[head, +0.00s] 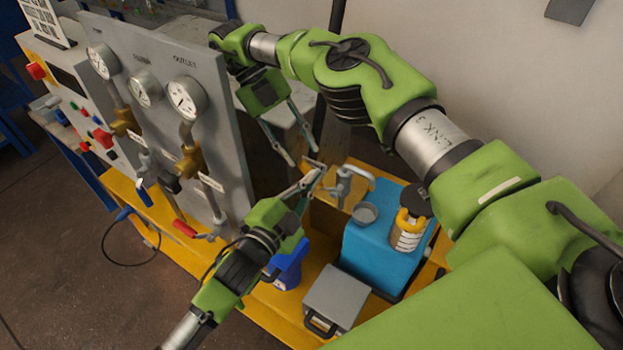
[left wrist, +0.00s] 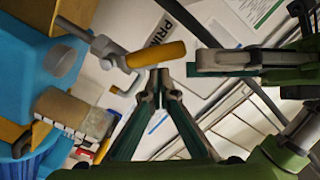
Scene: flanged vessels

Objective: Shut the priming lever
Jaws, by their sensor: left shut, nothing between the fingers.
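The priming lever has a yellow handle (left wrist: 156,54) on a grey valve body (left wrist: 106,50) in the left wrist view. A label starting "PRIM" (left wrist: 160,31) is partly visible behind it. In the head view the grey valve (head: 349,182) stands at the edge of the blue box, with the lever's handle (head: 314,164) pointing left. My left gripper (head: 319,172) is shut and empty, its tips close to the handle; I cannot tell whether they touch. In the left wrist view its fingers (left wrist: 157,78) meet just below the handle. My right gripper (head: 302,154) is open and empty, just left of the handle.
A grey panel (head: 229,130) with several gauges and valves stands at left. A grey case (head: 336,296) lies in front. My right arm spans the upper right.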

